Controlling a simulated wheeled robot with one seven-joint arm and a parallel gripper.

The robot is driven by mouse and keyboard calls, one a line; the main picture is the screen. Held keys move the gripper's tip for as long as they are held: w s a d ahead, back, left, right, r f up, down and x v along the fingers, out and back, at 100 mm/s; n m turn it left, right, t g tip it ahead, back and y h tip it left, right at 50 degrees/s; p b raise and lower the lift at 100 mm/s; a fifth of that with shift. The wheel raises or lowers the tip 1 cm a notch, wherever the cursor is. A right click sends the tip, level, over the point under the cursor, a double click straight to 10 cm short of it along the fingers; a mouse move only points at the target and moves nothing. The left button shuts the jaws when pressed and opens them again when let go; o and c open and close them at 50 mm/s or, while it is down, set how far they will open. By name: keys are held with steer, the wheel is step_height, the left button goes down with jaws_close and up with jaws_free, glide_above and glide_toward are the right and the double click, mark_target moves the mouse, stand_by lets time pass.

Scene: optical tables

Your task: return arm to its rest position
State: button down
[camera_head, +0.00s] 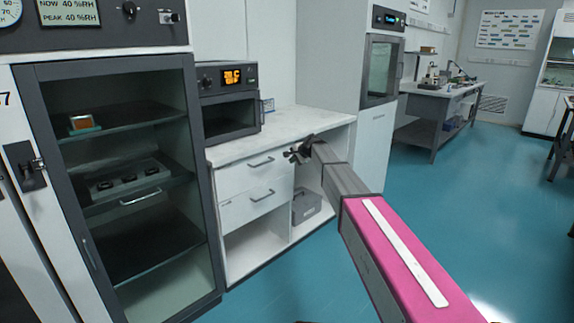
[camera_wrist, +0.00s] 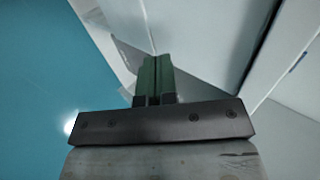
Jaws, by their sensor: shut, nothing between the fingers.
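My arm reaches from the lower right of the head view toward the white counter, its pink link nearest the camera. My gripper (camera_head: 299,154) is at the far end, small and dark, seen in front of the counter's edge and the drawer side. In the wrist view my gripper (camera_wrist: 153,75) has its two green fingers side by side, shut with nothing between them. Blue floor and pale panels lie beyond the fingers.
The white counter (camera_head: 285,128) carries a small oven (camera_head: 228,103). A glass-door cabinet (camera_head: 125,190) stands at left and a tall oven unit (camera_head: 380,70) behind. A grey bin (camera_head: 305,206) sits in the lower shelf. Blue floor (camera_head: 450,210) is open at right.

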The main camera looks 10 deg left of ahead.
steer(key=s+d+f+n+g+h, duration=0.2)
steer(key=s+d+f, duration=0.4)
steer(key=s+d, duration=0.4)
steer(key=s+d+f+n+g+h, duration=0.2)
steer(key=s+d+f, duration=0.5)
steer(key=s, duration=1.4)
steer(key=s+d+f+n+g+h, duration=0.1)
steer(key=s+d+f+n+h, duration=0.2)
steer(key=s+d+f, duration=0.4)
steer(key=s+d, duration=0.8)
steer(key=s, duration=0.1)
steer(key=shift+f+n+g, duration=0.15)
steer(key=shift+n+g, duration=0.15)
steer(key=shift+g, duration=0.1)
steer(key=shift+a, duration=0.1)
